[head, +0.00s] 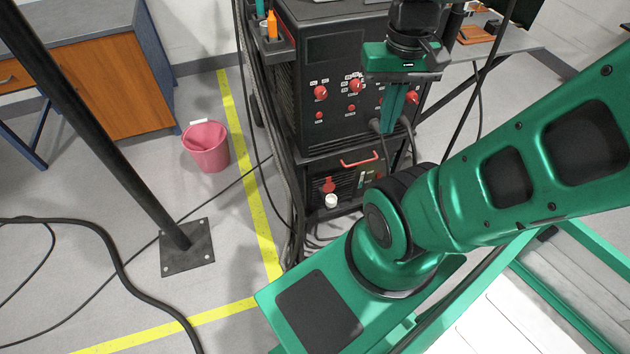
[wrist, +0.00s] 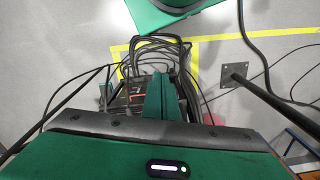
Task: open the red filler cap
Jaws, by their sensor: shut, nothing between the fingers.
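A small red cap (head: 328,184), which looks like the filler cap, is on the front of the lower black unit (head: 312,178), at its left side. A white round piece (head: 331,201) is just below it. My gripper (head: 388,131) points down in front of the upper control panel, above and to the right of the cap and apart from it. Its green fingers are together and hold nothing. In the wrist view the shut fingers (wrist: 161,82) cover part of the machine, and I cannot make out the cap there.
The upper black machine (head: 335,50) has several red knobs. A red handle (head: 362,159) is on the lower unit, right of the cap. Cables hang beside the machine. A black post (head: 130,170) and a pink bucket (head: 207,146) stand left. Floor between them is partly clear.

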